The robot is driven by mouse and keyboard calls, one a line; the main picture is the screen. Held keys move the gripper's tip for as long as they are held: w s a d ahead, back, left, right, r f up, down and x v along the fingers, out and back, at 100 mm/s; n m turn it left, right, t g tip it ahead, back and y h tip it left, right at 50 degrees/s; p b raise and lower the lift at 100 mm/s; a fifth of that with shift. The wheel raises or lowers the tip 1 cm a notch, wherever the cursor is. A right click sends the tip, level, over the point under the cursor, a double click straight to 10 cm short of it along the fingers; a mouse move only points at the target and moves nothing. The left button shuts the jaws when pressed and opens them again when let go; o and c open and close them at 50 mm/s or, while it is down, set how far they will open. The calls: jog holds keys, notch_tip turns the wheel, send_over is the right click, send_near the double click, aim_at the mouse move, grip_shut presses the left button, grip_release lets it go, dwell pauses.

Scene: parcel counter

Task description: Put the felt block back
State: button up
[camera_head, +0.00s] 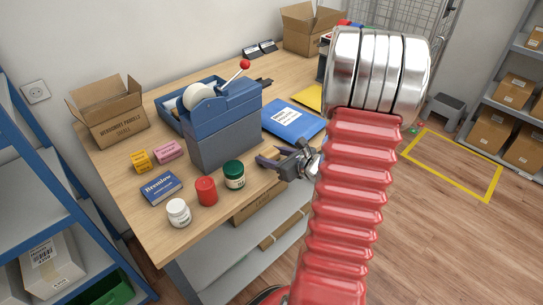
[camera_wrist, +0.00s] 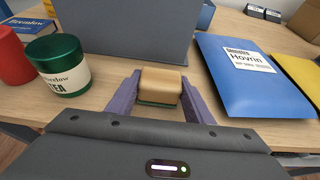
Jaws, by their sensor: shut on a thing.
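The felt block (camera_wrist: 160,84) is a tan block with a green underside, seen in the wrist view between two purple fingers. My gripper (camera_head: 266,160) is shut on it, one finger at each side. The block is at the near edge of the wooden counter, in front of the grey-blue box; I cannot tell whether it touches the counter. In the head view the block cannot be made out at the fingers.
A green tea jar (camera_wrist: 57,66) stands left of my gripper, with a red can (camera_head: 206,191) beyond it. A blue folder (camera_wrist: 250,72) lies to the right. The grey-blue box (camera_head: 224,133) with a tape dispenser stands behind. A white jar (camera_head: 178,213) is near the front edge.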

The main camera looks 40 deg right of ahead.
jog(key=shift+f, duration=0.2)
jog(key=o, duration=1)
jog(key=shift+o, duration=0.2)
jog(key=shift+s+r, duration=0.25)
jog(key=shift+s, duration=0.15)
jog(key=v, duration=1.1)
jog(key=shift+r, duration=0.1)
